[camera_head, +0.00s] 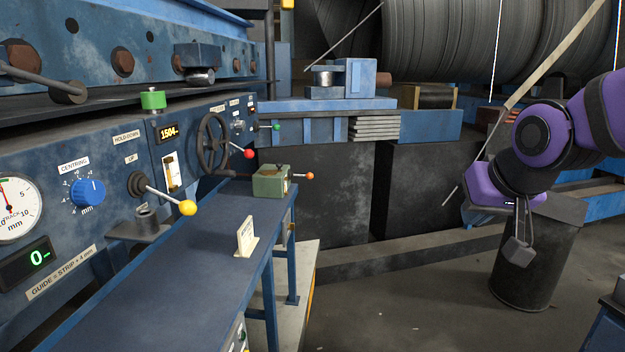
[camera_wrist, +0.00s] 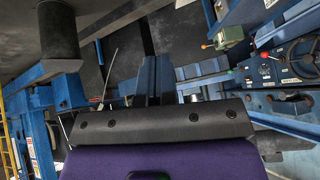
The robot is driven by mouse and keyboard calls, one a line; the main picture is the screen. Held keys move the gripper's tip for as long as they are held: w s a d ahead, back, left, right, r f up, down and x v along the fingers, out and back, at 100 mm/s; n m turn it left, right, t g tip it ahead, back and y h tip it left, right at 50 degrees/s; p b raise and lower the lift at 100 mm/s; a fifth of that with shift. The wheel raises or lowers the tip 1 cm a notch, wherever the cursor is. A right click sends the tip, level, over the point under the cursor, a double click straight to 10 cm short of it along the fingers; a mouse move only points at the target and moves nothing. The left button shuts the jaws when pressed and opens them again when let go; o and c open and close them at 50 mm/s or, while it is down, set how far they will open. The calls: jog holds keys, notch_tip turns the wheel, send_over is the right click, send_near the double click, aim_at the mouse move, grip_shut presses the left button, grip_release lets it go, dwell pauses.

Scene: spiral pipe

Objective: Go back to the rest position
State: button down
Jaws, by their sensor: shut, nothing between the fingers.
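My gripper (camera_head: 517,248) hangs from my purple and black arm at the right of the head view, with its fingers pointing down. It is shut and holds nothing. It shows in front of a dark cylindrical bin, apart from the blue bench and the control panel.
A blue bench (camera_head: 165,270) with a small white sign (camera_head: 246,238) and a green box (camera_head: 271,181) stands left. The control panel (camera_head: 60,205) has a yellow-knobbed lever (camera_head: 187,207) and handwheel (camera_head: 213,143). The dark bin (camera_head: 530,275) stands below my gripper. Floor between bench and bin is clear.

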jog(key=s+d+r+g, duration=0.1)
jog(key=s+d, duration=0.1)
jog(key=s, duration=0.5)
jog(key=s+d+r+g+h, duration=0.1)
jog(key=s+d, duration=0.2)
jog(key=s, duration=0.5)
jog(key=shift+r, duration=0.15)
jog(key=shift+a, duration=0.15)
